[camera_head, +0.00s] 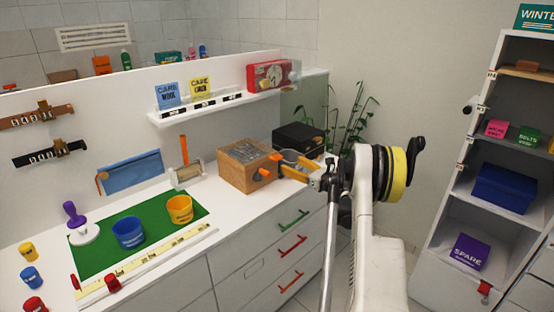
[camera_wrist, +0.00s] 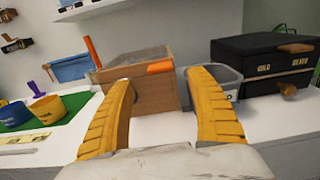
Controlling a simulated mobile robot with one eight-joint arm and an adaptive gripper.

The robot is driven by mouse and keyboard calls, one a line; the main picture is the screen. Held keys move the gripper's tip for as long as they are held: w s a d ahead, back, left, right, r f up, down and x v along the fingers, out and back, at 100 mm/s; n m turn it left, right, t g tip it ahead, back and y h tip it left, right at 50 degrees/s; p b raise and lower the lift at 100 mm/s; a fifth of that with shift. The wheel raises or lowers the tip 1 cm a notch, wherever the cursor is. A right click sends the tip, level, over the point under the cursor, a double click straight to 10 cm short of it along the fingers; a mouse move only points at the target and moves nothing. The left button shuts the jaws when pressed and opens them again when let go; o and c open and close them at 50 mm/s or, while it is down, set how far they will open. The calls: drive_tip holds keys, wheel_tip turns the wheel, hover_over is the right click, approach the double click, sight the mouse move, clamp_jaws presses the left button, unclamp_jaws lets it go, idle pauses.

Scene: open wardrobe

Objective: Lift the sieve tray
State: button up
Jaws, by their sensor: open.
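A wooden box (camera_head: 238,178) stands on the white counter, with a grey mesh-like surface, which looks like the sieve tray (camera_head: 247,152), in its top. In the wrist view the box (camera_wrist: 150,94) is straight ahead, and an orange tab (camera_wrist: 160,67) sticks out at its upper front edge. The tray's inside is barely visible there. My gripper (camera_head: 284,166) is at the box's right side in the head view. In the wrist view my gripper (camera_wrist: 161,78) has its yellow fingers wide apart and empty, with the tab between their tips. Contact cannot be told.
A grey bin (camera_wrist: 222,80) stands right of the box, close to my right finger. A black case (camera_head: 298,138) is behind it. Blue (camera_head: 129,233) and yellow (camera_head: 180,210) cups stand on a green mat at left. A shelf (camera_head: 215,107) hangs above the counter.

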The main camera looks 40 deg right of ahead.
sight(273, 154)
drive_tip(key=w, duration=0.3)
drive_tip(key=w+b, duration=0.1)
drive_tip(key=w, duration=0.1)
drive_tip(key=w+b, duration=0.1)
drive_tip(key=w, duration=0.2)
drive_tip(key=shift+w+a, duration=0.35)
drive_tip(key=shift+a, duration=0.05)
drive_tip(key=shift+c, duration=0.2)
drive_tip(key=shift+r, duration=0.1)
drive_tip(key=c, duration=1.4)
